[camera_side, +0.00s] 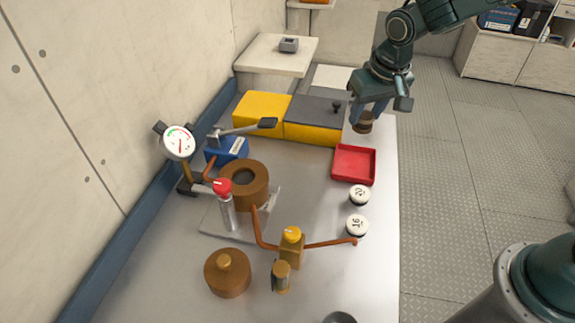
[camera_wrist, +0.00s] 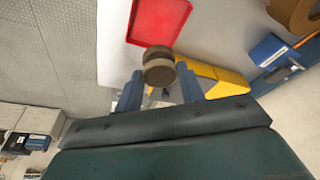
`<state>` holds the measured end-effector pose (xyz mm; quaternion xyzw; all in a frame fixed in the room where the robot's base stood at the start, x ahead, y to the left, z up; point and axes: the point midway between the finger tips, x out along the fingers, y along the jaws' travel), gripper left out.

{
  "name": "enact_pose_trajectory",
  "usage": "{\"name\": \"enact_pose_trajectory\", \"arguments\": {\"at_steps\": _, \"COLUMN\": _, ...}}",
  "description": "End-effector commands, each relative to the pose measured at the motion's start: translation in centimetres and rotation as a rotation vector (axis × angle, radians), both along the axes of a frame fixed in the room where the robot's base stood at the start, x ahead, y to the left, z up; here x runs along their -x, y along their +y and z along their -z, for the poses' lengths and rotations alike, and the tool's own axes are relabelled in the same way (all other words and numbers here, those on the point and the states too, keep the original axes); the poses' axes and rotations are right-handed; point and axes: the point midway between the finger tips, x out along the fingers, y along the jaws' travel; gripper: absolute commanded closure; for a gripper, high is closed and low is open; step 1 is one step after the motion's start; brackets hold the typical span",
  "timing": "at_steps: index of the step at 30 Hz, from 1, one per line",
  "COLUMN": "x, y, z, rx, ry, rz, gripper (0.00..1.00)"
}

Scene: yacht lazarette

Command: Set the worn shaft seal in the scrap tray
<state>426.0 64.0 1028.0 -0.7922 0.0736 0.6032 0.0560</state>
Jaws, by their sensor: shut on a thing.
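My gripper (camera_side: 366,112) is shut on a short round brown piece with a darker band, which I take for the worn shaft seal (camera_side: 363,125). The seal hangs between the two blue fingers, above the bench's right edge and just behind the red scrap tray (camera_side: 354,178). In the wrist view the seal (camera_wrist: 159,68) shows at the fingertips of my gripper (camera_wrist: 159,76), with the red tray (camera_wrist: 155,20) beyond it. The tray looks empty and apart from the seal.
Yellow boxes (camera_side: 262,112), one grey-topped, stand left of my gripper. Two white-topped round weights (camera_side: 359,195) sit in front of the tray. A brown ring housing (camera_side: 262,190), a red-capped cylinder (camera_side: 226,210), copper pipes and a dial gauge (camera_side: 178,142) fill the bench's left and middle.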

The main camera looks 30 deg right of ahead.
Motion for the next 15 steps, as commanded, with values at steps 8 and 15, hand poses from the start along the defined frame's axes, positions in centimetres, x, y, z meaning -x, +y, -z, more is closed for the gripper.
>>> {"name": "enact_pose_trajectory", "arguments": {"at_steps": 8, "x": 0.0, "y": 0.0, "z": 5.1, "rx": 0.002, "ry": 0.003, "rz": 0.000, "gripper": 0.85}}
{"name": "enact_pose_trajectory", "arguments": {"at_steps": 15, "x": 0.0, "y": 0.0, "z": 7.0, "rx": 0.001, "ry": 0.000, "rz": 0.000, "gripper": 0.85}}
